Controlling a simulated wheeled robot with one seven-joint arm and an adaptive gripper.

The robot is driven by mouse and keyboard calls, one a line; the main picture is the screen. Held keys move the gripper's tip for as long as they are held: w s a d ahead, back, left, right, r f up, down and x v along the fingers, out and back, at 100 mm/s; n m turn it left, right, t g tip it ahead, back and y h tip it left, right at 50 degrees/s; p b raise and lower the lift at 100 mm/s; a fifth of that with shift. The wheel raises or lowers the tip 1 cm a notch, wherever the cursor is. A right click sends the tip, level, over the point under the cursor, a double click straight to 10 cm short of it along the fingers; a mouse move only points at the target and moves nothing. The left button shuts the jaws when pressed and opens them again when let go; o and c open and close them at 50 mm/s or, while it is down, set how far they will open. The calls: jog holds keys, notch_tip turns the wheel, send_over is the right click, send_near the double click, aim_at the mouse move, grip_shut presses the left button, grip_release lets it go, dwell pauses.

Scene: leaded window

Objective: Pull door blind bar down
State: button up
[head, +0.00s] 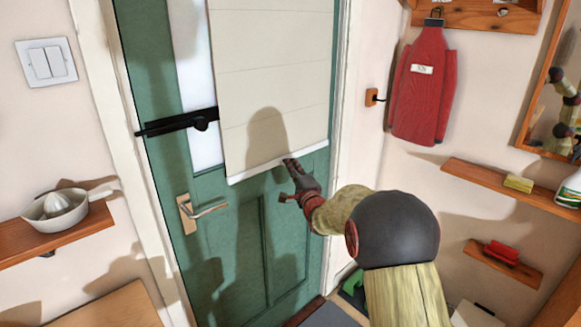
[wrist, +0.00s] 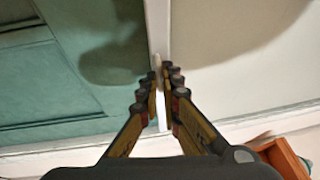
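The pale roller blind (head: 272,80) hangs over the upper part of the green door (head: 235,235). Its white bottom bar (head: 250,174) sits a little above the lever handle's height and tilts in the picture. My gripper (head: 288,172) is at the bar, right of its middle. In the wrist view, the bar (wrist: 158,25) runs from the top edge down between the fingertips. My gripper (wrist: 161,75) is nearly closed, with one finger on each side of the bar, and looks shut on it. The exact contact is hidden by the fingertips.
A red garment (head: 424,88) and small shelves (head: 482,177) are on the right wall.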

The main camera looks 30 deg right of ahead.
jog(key=o, duration=0.5)
jog(key=shift+f, duration=0.45)
jog(key=shift+r, duration=0.15)
jog(key=shift+s, duration=0.1)
jog(key=s, duration=0.4)
jog(key=s+a+f, duration=0.1)
jog(key=s, duration=0.6)
jog(key=shift+s+a+f, duration=0.15)
jog(key=shift+s+f, duration=0.1)
jog(key=shift+s, duration=0.1)
